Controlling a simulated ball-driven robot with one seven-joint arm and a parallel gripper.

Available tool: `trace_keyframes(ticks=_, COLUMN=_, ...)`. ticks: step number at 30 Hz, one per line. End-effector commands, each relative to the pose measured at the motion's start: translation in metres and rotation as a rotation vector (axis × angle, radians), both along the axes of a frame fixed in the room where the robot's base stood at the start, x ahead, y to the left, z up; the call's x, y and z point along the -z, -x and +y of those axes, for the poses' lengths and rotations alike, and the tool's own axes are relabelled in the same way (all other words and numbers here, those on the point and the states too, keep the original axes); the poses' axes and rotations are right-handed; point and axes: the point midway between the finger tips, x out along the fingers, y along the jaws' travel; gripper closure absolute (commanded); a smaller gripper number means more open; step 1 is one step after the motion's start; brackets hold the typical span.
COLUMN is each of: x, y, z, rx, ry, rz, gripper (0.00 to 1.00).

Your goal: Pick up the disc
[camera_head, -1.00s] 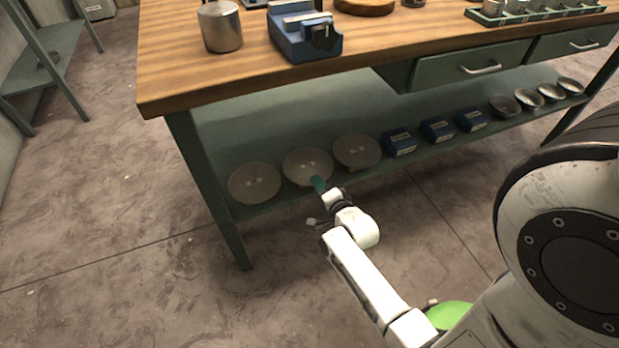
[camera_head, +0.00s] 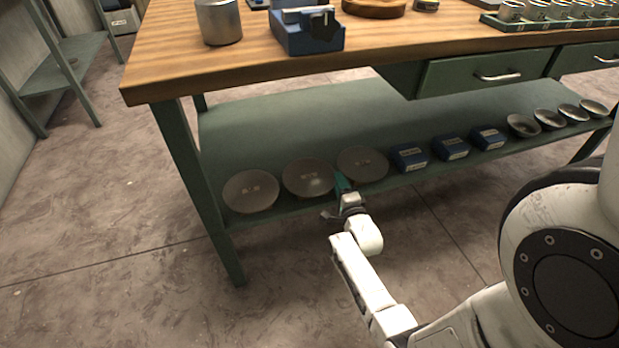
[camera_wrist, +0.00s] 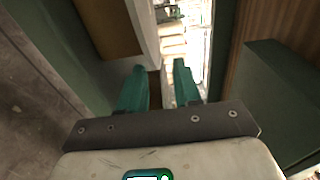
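Three grey, shallow round discs lie in a row on the lower shelf in the head view: a left one (camera_head: 251,191), a middle one (camera_head: 308,178) and a right one (camera_head: 362,165). My gripper (camera_head: 342,182) with green fingers is at the shelf's front edge, between the middle and right discs. Whether it touches either disc cannot be told. In the wrist view my gripper (camera_wrist: 160,78) has its two fingers apart with nothing visible between them. No disc can be made out in the wrist view.
The green lower shelf (camera_head: 290,125) sits beneath a wooden tabletop (camera_head: 175,60) with drawers (camera_head: 484,73). Blue boxes (camera_head: 409,157) and small metal bowls (camera_head: 523,125) stand right of the discs. A table leg (camera_head: 190,180) is at the left. The floor in front is clear.

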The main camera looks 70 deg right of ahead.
Motion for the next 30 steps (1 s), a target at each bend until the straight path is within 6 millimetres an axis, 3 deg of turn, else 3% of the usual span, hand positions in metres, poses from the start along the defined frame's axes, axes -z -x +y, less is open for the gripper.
trace_keyframes(ticks=7, x=0.003, y=-0.024, z=-0.027, rx=0.001, ry=0.001, rz=-0.001, gripper=0.67)
trace_keyframes(ticks=17, x=0.002, y=-0.029, z=-0.033, rx=-0.001, ry=0.000, rz=0.001, gripper=0.67)
trace_keyframes(ticks=27, x=0.002, y=-0.029, z=-0.033, rx=-0.001, ry=0.000, rz=0.001, gripper=0.98)
trace_keyframes(ticks=30, x=0.002, y=-0.029, z=-0.033, rx=-0.001, ry=0.000, rz=0.001, gripper=1.00)
